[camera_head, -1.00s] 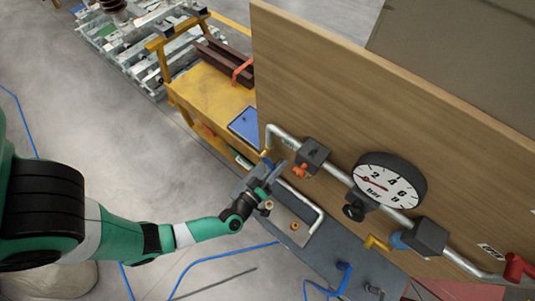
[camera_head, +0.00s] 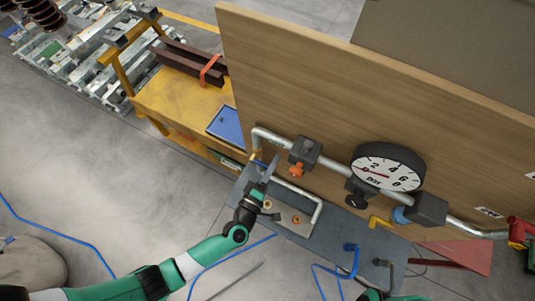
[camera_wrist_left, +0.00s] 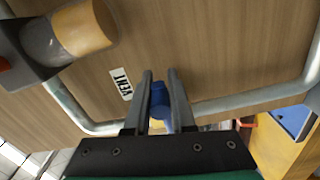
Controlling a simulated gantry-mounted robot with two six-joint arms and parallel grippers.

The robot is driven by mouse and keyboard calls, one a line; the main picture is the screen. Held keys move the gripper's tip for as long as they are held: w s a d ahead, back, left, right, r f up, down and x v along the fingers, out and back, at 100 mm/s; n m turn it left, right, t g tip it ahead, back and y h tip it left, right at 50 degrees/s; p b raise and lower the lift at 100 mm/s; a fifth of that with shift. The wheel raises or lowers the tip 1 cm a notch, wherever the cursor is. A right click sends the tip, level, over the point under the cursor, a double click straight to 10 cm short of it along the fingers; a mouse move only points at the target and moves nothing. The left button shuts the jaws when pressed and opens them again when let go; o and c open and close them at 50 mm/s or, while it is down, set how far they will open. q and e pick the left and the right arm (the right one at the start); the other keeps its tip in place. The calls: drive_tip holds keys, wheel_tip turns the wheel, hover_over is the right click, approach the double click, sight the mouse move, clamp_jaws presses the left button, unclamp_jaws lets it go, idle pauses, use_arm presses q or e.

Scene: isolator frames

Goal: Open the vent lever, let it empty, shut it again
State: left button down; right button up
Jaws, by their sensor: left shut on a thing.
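The vent lever (camera_wrist_left: 160,94) shows as a blue handle between my left gripper's fingers in the left wrist view. My left gripper (camera_head: 270,166) is shut on it. In the left wrist view the two fingers (camera_wrist_left: 160,76) stand on either side of the blue handle, and a VENT label (camera_wrist_left: 120,84) is on the board just left of them. The pressure gauge (camera_head: 397,172) is on the pipe to the right; its red needle lies near the low end of the dial, but I cannot read it exactly. My right gripper is not in view.
A wooden board (camera_head: 330,95) stands behind the pipe (camera_head: 328,163). An orange knob (camera_head: 296,170) hangs below a dark block (camera_head: 306,151) close to my left gripper. A grey bench (camera_head: 338,238) with blue hoses lies below. A yellow cart (camera_head: 178,104) stands at left.

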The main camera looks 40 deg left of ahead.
use_arm(q)
drive_tip(key=shift+r, duration=0.2)
drive_tip(key=c, duration=0.8)
unclamp_jaws()
drive_tip(key=shift+o, duration=0.2)
drive_tip(key=shift+f, duration=0.1)
drive_tip(key=s+d+p, duration=0.1)
drive_tip(key=s, duration=1)
drive_tip(key=shift+s+d, duration=0.2)
drive_tip(key=shift+s, duration=0.05)
